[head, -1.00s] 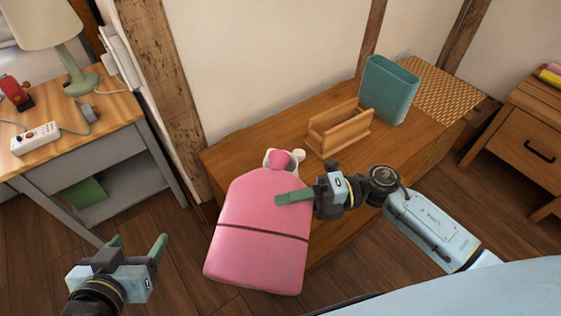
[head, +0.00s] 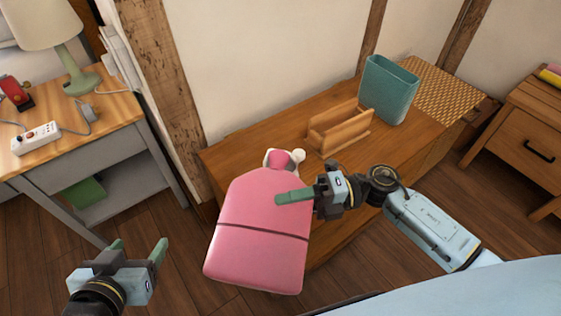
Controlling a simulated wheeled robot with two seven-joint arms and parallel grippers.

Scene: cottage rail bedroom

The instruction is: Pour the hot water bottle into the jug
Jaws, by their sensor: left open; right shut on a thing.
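The pink hot water bottle (head: 255,262) has a dark band across it and hangs at a slant in front of the wooden bench, its neck end up and away from me. My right gripper (head: 294,197) is shut on its right edge. A small white rounded thing (head: 298,156) shows just beyond the neck end. It may be the jug, but the bottle hides most of it. I cannot tell whether the neck touches it or whether water flows. My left gripper (head: 137,252) is open and empty at the lower left, apart from the bottle.
The wooden bench (head: 240,140) carries a wooden rack (head: 340,128), a teal container (head: 388,90) and a woven mat (head: 440,88). A desk (head: 110,112) with a lamp (head: 72,65) and a power strip (head: 36,138) stands at left. A drawer cabinet (head: 525,140) is at right.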

